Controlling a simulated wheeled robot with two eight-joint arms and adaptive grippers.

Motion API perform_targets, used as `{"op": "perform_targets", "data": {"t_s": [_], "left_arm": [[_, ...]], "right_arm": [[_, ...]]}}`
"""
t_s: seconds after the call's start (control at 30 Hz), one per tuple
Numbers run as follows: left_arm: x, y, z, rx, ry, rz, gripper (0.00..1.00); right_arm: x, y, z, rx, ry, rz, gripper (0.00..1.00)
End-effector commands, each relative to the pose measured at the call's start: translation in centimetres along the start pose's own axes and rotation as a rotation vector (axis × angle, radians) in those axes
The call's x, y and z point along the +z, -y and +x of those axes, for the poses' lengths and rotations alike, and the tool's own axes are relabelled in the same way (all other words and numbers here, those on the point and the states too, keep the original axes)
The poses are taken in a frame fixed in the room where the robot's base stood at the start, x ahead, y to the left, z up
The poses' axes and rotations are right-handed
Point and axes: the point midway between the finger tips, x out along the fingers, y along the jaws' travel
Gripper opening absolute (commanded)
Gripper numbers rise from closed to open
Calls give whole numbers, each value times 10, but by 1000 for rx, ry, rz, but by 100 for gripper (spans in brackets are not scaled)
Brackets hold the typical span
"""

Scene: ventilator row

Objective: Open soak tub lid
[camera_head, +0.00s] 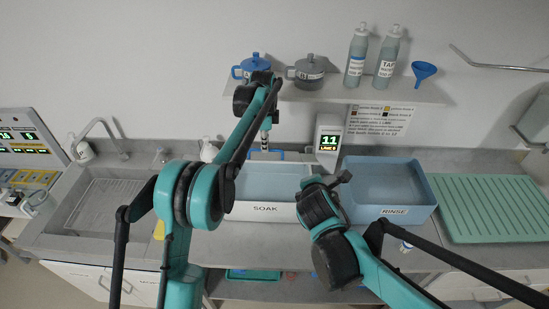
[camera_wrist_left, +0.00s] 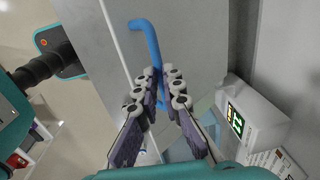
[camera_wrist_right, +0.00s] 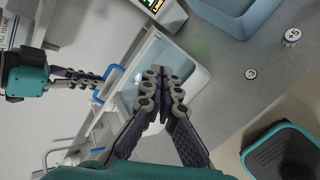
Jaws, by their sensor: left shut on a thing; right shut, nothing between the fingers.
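The white soak tub (camera_head: 265,212), labelled SOAK, stands on the counter in the head view, its pale blue inside showing. It also shows in the right wrist view (camera_wrist_right: 200,80). My left gripper (camera_head: 266,138) is above the tub's rear side, partly hidden by its own arm. In the left wrist view its fingers (camera_wrist_left: 160,90) are shut on a bent blue handle (camera_wrist_left: 148,40). The lid's edges and angle are hard to make out. My right gripper (camera_wrist_right: 163,88) is shut and empty, above the tub's right part.
A blue rinse tub (camera_head: 388,190) stands right of the soak tub, with a green drain mat (camera_head: 495,205) beyond. A small display (camera_head: 328,140) stands behind. A shelf (camera_head: 345,92) with jugs and bottles hangs above. A sink (camera_head: 105,205) is on the left.

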Motion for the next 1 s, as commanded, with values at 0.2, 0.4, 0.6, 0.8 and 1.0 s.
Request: {"op": "perform_targets", "data": {"t_s": [0.2,0.4,0.6,0.8,1.0], "left_arm": [[0,5,4,-14,-1,-1,0],[0,5,5,-14,-1,-2,0],[1,5,4,-14,-1,-2,0],[1,5,4,-14,0,-2,0],[1,5,4,-15,0,-2,0]], "right_arm": [[-61,-48,33,135,61,-689,0],[-97,-66,44,199,123,-1044,0],[-105,-73,57,212,144,-1133,0],[-104,-81,90,210,143,-1130,0],[-104,-89,123,211,142,-1129,0]]}}
